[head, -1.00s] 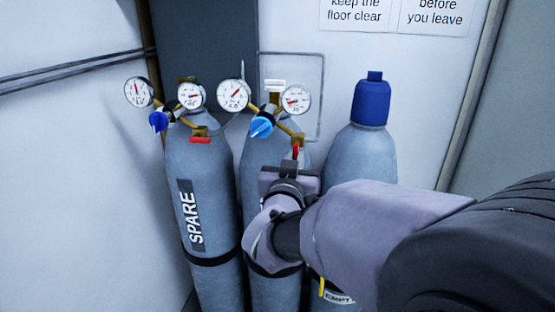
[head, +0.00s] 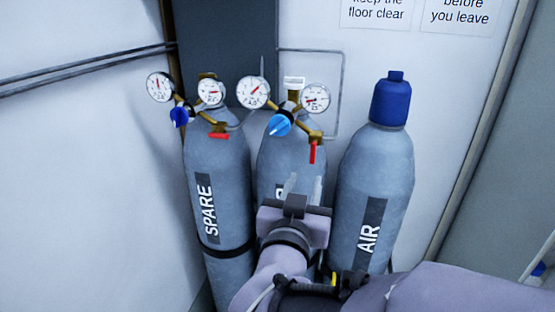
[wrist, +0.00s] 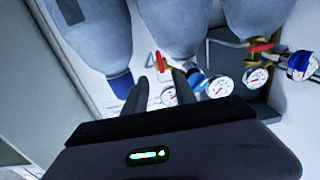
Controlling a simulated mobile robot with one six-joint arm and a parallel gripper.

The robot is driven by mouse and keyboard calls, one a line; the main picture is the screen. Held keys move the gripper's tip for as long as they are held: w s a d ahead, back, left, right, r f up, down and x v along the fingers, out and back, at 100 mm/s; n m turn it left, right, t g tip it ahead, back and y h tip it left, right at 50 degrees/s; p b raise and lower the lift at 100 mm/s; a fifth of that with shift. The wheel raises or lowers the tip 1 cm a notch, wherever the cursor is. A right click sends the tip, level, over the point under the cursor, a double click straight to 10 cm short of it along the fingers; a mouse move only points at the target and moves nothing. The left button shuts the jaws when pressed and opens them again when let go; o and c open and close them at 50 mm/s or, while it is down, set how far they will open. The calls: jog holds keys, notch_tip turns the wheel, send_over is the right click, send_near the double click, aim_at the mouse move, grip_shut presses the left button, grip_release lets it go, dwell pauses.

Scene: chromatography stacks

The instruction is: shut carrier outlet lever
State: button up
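The carrier outlet lever (head: 313,152) is a red handle below the brass outlet of the middle cylinder's regulator. It hangs straight down, and it also shows in the wrist view (wrist: 159,62). The middle cylinder (head: 288,150) has a light blue knob (head: 280,124) and two gauges; its label is mostly hidden behind my gripper. My gripper (head: 305,186) is below the lever, in front of the cylinder. In the wrist view my gripper (wrist: 160,84) has its two dark fingers apart with nothing between them. The lever appears just beyond the fingertips, apart from them.
The SPARE cylinder (head: 217,165) stands left, with its red lever (head: 219,135) roughly horizontal and a dark blue knob (head: 179,116). The AIR cylinder (head: 378,170) with a blue cap (head: 391,100) stands close on the right. A wall is behind them.

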jog(key=b+v, duration=0.2)
jog(key=v, duration=0.4)
jog(key=s+a+f+n+g+y, duration=0.1)
jog(key=s+a+f+g+y, duration=0.25)
jog(key=y, duration=0.55)
jog(key=s+d+f+g, duration=0.3)
jog(key=s+f+g, duration=0.1)
jog(key=s, duration=0.2)
jog(key=s+d+f+m+g+h, duration=0.1)
jog(key=s+d+f+g, duration=0.3)
jog(key=s+f, duration=0.1)
jog(key=shift+s+m, duration=0.3)
jog(key=shift+s, duration=0.25)
dwell(0.5)
